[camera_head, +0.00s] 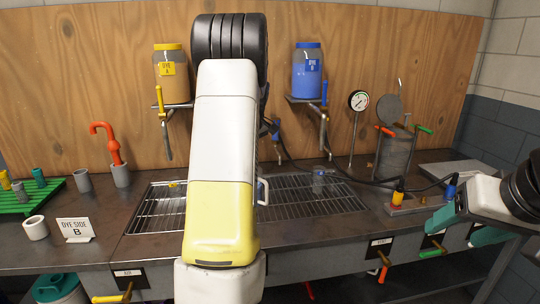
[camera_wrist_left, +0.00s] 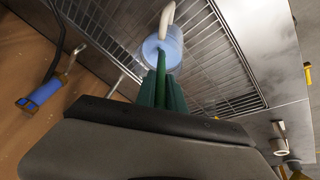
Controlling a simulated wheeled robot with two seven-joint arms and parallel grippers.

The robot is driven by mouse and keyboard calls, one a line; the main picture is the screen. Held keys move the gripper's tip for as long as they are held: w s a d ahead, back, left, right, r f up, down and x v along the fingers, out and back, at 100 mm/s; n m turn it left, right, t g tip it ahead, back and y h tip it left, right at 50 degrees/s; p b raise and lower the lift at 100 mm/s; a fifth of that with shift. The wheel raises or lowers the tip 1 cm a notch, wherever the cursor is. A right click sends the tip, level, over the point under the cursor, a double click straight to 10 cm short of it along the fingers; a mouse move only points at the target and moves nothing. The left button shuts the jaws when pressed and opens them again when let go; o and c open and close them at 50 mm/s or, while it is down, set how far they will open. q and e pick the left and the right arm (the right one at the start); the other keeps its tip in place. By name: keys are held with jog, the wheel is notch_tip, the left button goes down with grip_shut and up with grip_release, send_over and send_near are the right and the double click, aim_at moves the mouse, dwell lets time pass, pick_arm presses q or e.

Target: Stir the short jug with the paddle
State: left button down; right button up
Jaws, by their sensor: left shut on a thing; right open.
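My left arm fills the middle of the head view and hides its own gripper and most of the jug. A white handle (camera_head: 263,190) shows just right of the arm, above the grate. In the left wrist view, the pale blue jug (camera_wrist_left: 150,47) stands on the grate. My left gripper (camera_wrist_left: 160,88) is shut, its green fingers close to the jug's mouth. A thin green shaft, seemingly the paddle (camera_wrist_left: 161,62), runs from the fingers into the jug. Its lower end is unclear. My right gripper (camera_head: 462,226) is open and empty at the bench's right front.
A small clear vessel (camera_head: 318,183) is on the grate (camera_head: 300,205). Dye jars, yellow (camera_head: 171,75) and blue (camera_head: 306,72), sit on wall shelves with taps below. A cup (camera_head: 121,175) holding an orange hooked piece (camera_head: 108,143), a green rack (camera_head: 30,195) and a sign (camera_head: 75,229) stand left.

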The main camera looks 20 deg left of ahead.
pick_arm(q)
jog(key=shift+r, duration=6.2)
notch_tip(320, 180, up, 5)
jog(key=shift+f, duration=0.1)
